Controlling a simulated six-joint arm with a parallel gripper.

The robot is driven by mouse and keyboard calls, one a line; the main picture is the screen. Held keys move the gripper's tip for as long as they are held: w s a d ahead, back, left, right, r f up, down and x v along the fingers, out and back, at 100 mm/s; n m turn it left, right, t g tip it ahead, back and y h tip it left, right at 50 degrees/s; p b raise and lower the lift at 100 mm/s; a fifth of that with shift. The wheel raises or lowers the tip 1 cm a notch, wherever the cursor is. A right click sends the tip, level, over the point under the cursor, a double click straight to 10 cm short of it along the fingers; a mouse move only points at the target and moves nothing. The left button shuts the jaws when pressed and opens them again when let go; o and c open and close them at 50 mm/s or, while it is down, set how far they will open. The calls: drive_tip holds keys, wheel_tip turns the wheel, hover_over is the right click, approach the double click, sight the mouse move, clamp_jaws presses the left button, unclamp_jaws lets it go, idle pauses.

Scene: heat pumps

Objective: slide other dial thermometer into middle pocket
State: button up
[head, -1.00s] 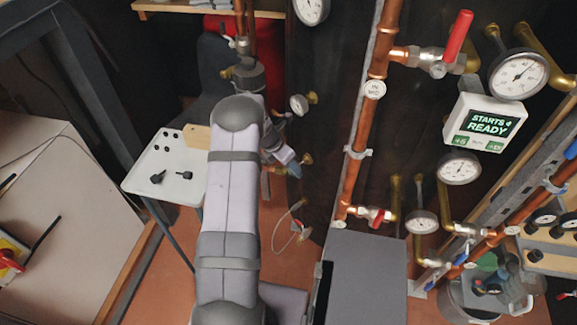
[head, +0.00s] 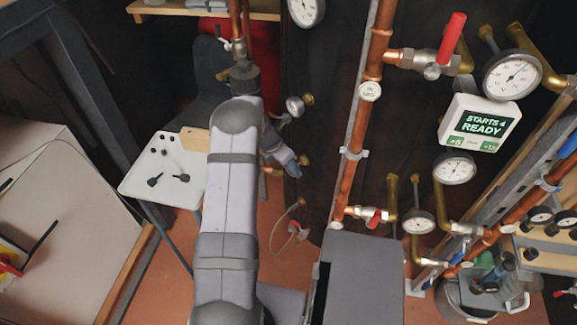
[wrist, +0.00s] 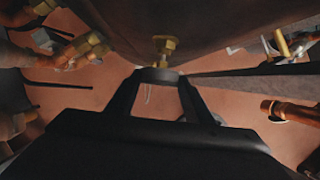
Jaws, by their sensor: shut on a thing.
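My gripper (wrist: 158,78) is shut on a small grey round piece between its fingertips in the wrist view. I take it for the dial thermometer; its face and stem are not clearly visible. A brass hex pocket (wrist: 165,46) on a dark curved wall stands just beyond the fingertips; I cannot tell whether the stem is inside it. In the head view my gripper (head: 292,166) is beside a brass pocket (head: 304,160) on the dark tank. Another dial thermometer (head: 295,106) sits above it, by an upper brass fitting (head: 308,98).
A white table (head: 160,185) with several small black parts stands left of my arm. Copper pipes (head: 356,135) with red-handled valves and gauges rise on the right. A grey box (head: 362,275) stands low in front. A thin cable loop (head: 288,230) hangs below the gripper.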

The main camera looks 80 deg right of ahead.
drive_tip(key=shift+s+d, duration=0.35)
drive_tip(key=shift+d, duration=0.1)
idle(0.4)
drive_tip(key=o, duration=1.2)
drive_tip(key=shift+o, duration=0.2)
drive_tip(key=shift+w+a, duration=0.15)
